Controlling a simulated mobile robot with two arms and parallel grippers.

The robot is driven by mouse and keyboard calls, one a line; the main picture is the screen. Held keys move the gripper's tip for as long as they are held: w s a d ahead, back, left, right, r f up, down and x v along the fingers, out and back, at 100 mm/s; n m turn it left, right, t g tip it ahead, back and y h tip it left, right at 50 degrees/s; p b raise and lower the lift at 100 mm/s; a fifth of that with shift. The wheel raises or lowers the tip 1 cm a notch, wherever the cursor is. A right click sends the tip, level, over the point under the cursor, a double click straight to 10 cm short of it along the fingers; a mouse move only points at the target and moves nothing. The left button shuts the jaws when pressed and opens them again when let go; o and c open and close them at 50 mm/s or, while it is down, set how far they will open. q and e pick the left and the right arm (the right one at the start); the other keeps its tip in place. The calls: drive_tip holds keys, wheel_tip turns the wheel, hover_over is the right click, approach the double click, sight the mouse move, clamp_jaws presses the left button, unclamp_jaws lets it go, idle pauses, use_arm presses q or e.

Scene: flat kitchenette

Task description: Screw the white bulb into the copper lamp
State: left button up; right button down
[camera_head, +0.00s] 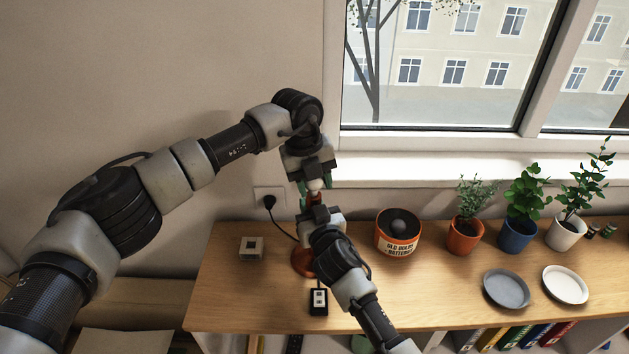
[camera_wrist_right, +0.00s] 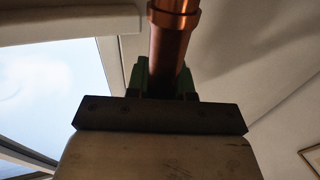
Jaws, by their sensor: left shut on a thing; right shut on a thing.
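The copper lamp stands upright on the wooden counter, its round base (camera_head: 302,262) partly behind my right arm. My right gripper (camera_head: 311,207) is shut on the lamp's stem. In the right wrist view the copper stem (camera_wrist_right: 173,45) rises from between the green fingers (camera_wrist_right: 164,80). My left gripper (camera_head: 315,186) comes from above, pointing down, and is shut on the white bulb (camera_head: 315,184), directly over the lamp's top. Only a small pale part of the bulb shows. I cannot tell whether the bulb touches the socket or sits in it.
On the counter (camera_head: 225,300) are a small square box (camera_head: 251,247), a black switch box (camera_head: 318,301), and an old-bulbs bin (camera_head: 398,236). Plants (camera_head: 466,236), a grey plate (camera_head: 506,288) and a white plate (camera_head: 565,284) stand at right. A cord runs to the wall socket (camera_head: 269,200).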

use_arm(q)
drive_tip(key=m+g, duration=0.1)
drive_tip(key=m, duration=0.5)
drive_tip(key=shift+a, duration=0.1)
drive_tip(key=m+g, duration=0.1)
drive_tip(key=m, duration=0.5)
drive_tip(key=shift+y, duration=0.4)
drive_tip(key=m, duration=0.3)
drive_tip(key=m+y, duration=0.1)
drive_tip(key=m, duration=0.2)
drive_tip(key=shift+w+a+g, duration=0.1)
drive_tip(key=shift+g, duration=0.2)
drive_tip(key=m+y, duration=0.1)
drive_tip(key=m, duration=0.5)
drive_tip(key=shift+m, duration=0.3)
drive_tip(key=m+t+y, duration=0.1)
drive_tip(key=m, duration=0.6)
drive_tip(key=shift+w, duration=0.15)
drive_tip(key=m, duration=0.5)
drive_tip(key=shift+t+y, duration=0.3)
drive_tip(key=shift+t, duration=0.1)
drive_tip(key=m+t, duration=0.1)
drive_tip(key=m, duration=0.8)
drive_tip(key=shift+f+m+t, duration=0.1)
drive_tip(key=shift+m+t, duration=0.2)
drive_tip(key=shift+t, duration=0.1)
